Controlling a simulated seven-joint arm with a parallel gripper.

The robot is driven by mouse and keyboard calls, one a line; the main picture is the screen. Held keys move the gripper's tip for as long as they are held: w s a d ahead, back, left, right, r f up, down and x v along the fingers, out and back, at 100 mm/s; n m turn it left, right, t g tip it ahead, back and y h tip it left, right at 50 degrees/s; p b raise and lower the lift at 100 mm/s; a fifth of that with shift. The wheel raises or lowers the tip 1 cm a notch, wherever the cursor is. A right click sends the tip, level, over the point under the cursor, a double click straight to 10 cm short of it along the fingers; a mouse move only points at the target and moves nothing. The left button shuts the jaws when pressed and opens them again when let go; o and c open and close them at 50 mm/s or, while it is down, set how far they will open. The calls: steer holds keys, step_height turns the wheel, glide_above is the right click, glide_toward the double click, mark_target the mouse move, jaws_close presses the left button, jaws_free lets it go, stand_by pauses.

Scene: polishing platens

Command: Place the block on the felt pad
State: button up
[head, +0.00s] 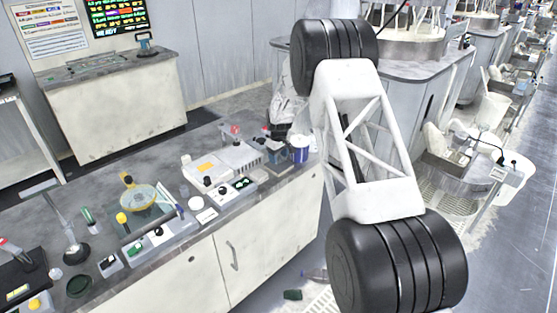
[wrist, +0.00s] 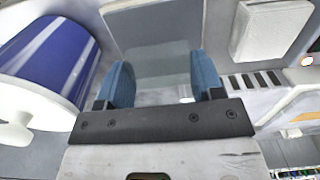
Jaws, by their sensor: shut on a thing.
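My gripper (wrist: 164,80) shows in the wrist view, with two blue fingertips shut on a pale, see-through grey block (wrist: 166,62). A flat dark grey square, which looks like the felt pad (wrist: 140,22), lies beyond the block in the wrist view. In the head view this grey square (head: 281,165) is on the bench beside the blue cup. I cannot tell whether the block touches the pad. In the head view my arm hides part of the area around my gripper, and the block cannot be made out.
A blue cup (wrist: 55,58) stands close on the left in the wrist view; it also shows in the head view (head: 299,150). A white instrument (head: 222,165) sits left of the pad. Bottles, dishes and tools crowd the bench (head: 172,170) further left.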

mark_target(279, 157)
steer(key=shift+f, duration=0.85)
steer(key=shift+f, duration=0.1)
steer(key=o, duration=1)
step_height(279, 157, up, 12)
steer(key=shift+r, duration=0.1)
stand_by(0.6)
